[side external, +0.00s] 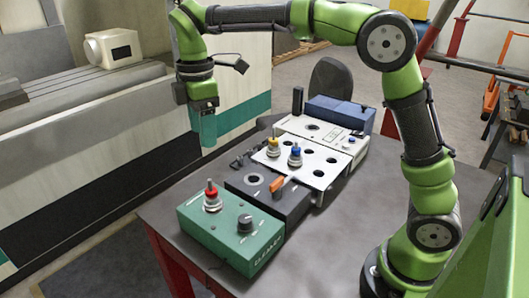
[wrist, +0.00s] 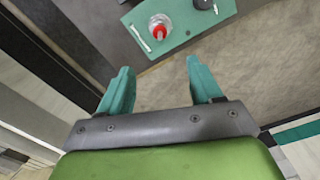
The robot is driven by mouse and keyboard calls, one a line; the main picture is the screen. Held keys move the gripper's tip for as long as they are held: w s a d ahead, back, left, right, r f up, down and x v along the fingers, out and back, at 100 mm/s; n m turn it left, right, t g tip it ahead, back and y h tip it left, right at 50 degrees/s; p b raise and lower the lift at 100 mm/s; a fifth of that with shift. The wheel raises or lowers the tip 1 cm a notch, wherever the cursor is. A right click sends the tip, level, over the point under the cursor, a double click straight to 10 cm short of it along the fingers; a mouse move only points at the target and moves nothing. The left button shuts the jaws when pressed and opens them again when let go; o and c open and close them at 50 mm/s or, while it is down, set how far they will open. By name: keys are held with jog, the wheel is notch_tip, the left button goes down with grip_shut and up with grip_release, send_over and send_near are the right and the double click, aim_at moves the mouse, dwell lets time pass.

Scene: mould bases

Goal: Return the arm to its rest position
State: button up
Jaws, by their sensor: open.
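My green arm is raised over the table, and my gripper (side external: 205,125) hangs at the table's far left edge, pointing down. In the wrist view my gripper (wrist: 160,82) has its two teal fingers spread wide with nothing between them. In the side view the fingers overlap into one teal shape. The gripper is apart from the boxes on the table. The nearest is a green box (side external: 226,238) with a red-tipped part (side external: 211,196) and a black knob (side external: 245,223). The green box also shows at the top of the wrist view (wrist: 190,36).
The grey table (side external: 165,215) also holds a dark box (side external: 285,200) with an orange handle (side external: 277,185), a white holed plate (side external: 318,165) with yellow and blue parts, and a blue box (side external: 340,112). A large machine (side external: 85,115) stands at left. Air around the gripper is clear.

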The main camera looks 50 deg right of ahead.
jog(key=s+d+f+m+t+y, duration=0.1)
jog(key=s+d+m+t, duration=0.2)
jog(key=s+m, duration=0.6)
jog(key=s+d+f+m+t+y, duration=0.1)
jog(key=s+d+m+t, duration=0.3)
jog(key=s+m, duration=0.4)
jog(key=s+d, duration=0.1)
jog(key=s, duration=0.2)
jog(key=shift+s+m, duration=0.2)
jog(key=shift+m, duration=0.2)
jog(key=shift+f, duration=0.1)
jog(key=shift+c, duration=0.5)
